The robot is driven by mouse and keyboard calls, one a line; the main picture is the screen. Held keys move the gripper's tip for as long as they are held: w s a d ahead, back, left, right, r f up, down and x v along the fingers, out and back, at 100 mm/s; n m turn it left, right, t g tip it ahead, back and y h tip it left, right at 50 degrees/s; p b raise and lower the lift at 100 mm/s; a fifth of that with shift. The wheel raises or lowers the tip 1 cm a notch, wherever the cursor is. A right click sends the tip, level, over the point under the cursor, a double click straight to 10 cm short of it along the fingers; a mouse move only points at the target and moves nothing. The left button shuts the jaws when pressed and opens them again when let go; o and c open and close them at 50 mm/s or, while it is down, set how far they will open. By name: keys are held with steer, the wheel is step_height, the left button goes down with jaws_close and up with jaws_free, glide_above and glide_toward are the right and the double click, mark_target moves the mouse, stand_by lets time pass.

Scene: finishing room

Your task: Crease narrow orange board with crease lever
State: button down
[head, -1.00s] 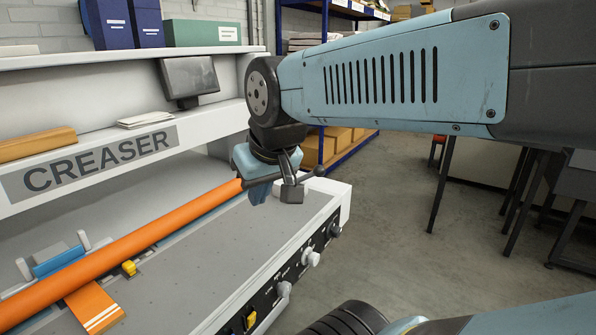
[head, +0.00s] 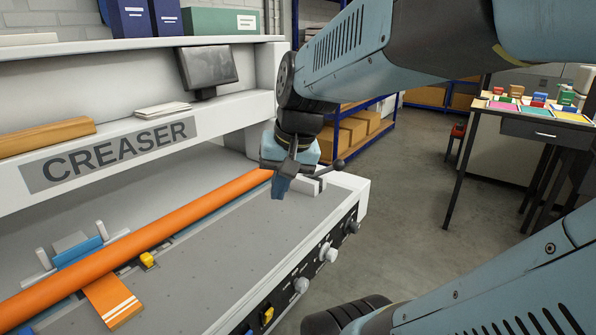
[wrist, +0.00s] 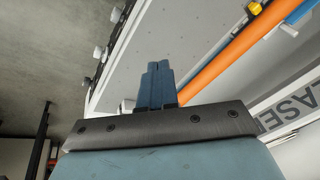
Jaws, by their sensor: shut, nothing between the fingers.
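The narrow orange board (head: 113,301) with white stripes lies on the grey bed of the creaser at the lower left, partly under a long orange bar (head: 150,234). The orange bar also crosses the wrist view (wrist: 230,55). What looks like the crease lever, a dark arm with a round knob (head: 338,165), is at the bed's far right end, by a pale block. My gripper (head: 281,188) points down just left of the lever's knob. Its blue fingers (wrist: 158,72) are shut and empty; whether they touch the lever cannot be told. The lever is not seen in the wrist view.
The creaser's front panel has several knobs and a yellow switch (head: 267,314). A blue clamp-like part (head: 78,251) sits beyond the orange bar. A monitor (head: 208,67) hangs above the bed. A table with coloured items (head: 545,107) stands at right; floor between is clear.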

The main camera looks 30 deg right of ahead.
steer(key=w+d+f+m+t+y, duration=0.1)
steer(key=w+d+f+m+y, duration=0.25)
steer(key=d+m, duration=0.45)
steer(key=w+d+f+m+t+y, duration=0.1)
steer(key=w+d+f+m+y, duration=0.25)
steer(key=d+m, duration=0.45)
steer(key=s+d+f+m+t+h, duration=0.2)
steer(key=d+m+t, duration=0.2)
steer(key=d, duration=0.6)
steer(key=s+d+f+m+t+h, duration=0.2)
steer(key=d+m+t, duration=0.3)
steer(key=d+m, duration=0.4)
steer(key=shift+s+d+f, duration=0.45)
steer(key=shift+d+f, duration=0.2)
steer(key=shift+d, duration=0.2)
steer(key=w+a, duration=0.3)
steer(key=w, duration=0.9)
steer(key=shift+w+a+f, duration=0.2)
steer(key=shift+w, duration=0.15)
